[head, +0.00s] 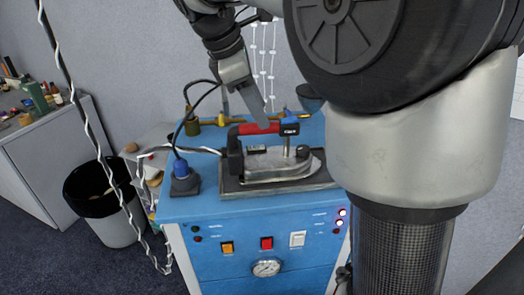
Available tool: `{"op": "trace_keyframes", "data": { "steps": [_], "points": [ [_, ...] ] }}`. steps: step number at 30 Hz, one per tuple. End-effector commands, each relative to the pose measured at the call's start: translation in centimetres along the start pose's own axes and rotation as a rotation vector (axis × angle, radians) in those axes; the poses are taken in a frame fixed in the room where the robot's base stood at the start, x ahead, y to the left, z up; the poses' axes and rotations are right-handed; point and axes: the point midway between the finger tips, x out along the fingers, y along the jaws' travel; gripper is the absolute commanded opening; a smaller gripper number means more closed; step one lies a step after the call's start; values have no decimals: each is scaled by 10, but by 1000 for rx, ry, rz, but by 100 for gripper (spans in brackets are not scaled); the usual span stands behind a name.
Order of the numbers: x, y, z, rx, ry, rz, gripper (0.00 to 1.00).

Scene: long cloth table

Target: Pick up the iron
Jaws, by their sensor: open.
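The iron (268,166) rests on a dark pad on top of a blue cabinet (185,209). It has a silver body, a black rear part and a red handle that ends in a dark block on the right. My gripper (264,121) reaches down from above, its grey finger tip at or just over the red handle. I see it nearly edge-on, so one finger hides the other. It is open and does not hold the iron. I cannot tell whether it touches the handle.
A blue plug with a dark base (184,184) stands left of the iron, with cables running from it. A brass-coloured pipe (232,121) lies behind the iron. A black-lined bin (104,200) and a grey cabinet (40,160) are at the left.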

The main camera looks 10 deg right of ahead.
Motion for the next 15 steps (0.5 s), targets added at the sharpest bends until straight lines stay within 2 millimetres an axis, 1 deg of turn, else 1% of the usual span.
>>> {"op": "trace_keyframes", "data": {
  "steps": [1,6,9,13,15],
  "points": [
    [14,-1,0,0,-2,-4,44],
    [45,-1,0,1,-1,-2,44],
    [55,0,0,1,0,-1,44],
    [62,0,0,1,0,-1,44],
    [68,-1,-1,1,0,-2,44]
  ]
}}
